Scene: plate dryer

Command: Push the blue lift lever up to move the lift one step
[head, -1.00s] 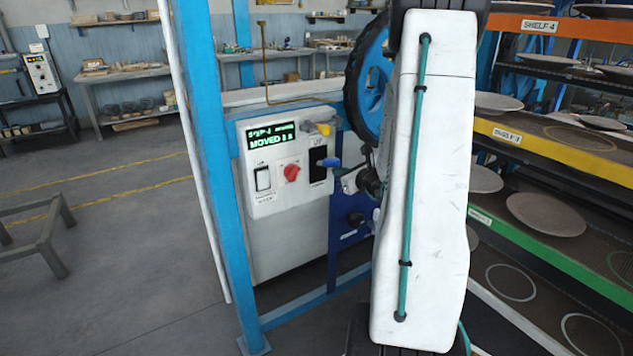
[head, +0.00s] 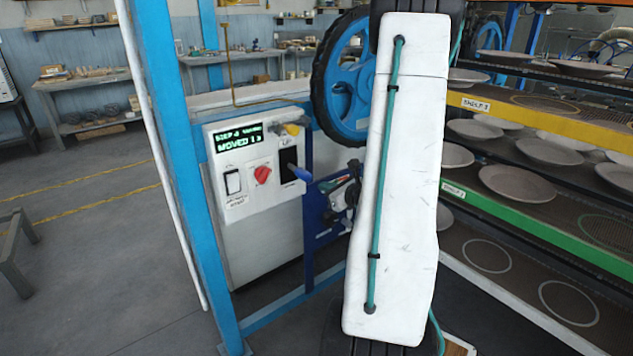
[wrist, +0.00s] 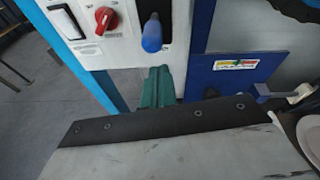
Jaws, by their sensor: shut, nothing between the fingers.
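The blue lift lever (head: 300,173) sticks out of a black slot on the white control box (head: 228,208), its knob tilted downward. In the wrist view the lever knob (wrist: 152,36) hangs just above my gripper (wrist: 158,72). The green fingers are shut with nothing between them, and their tips are below the knob. A small gap seems to show between tips and knob. The green display (head: 238,138) shows "MOVED" and blurred characters.
A red rotary knob (head: 262,175) and a white rocker switch (head: 232,182) sit left of the lever. A blue post (head: 180,160) stands left. Shelves with plates (head: 515,183) fill the right, beside a blue wheel (head: 345,75).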

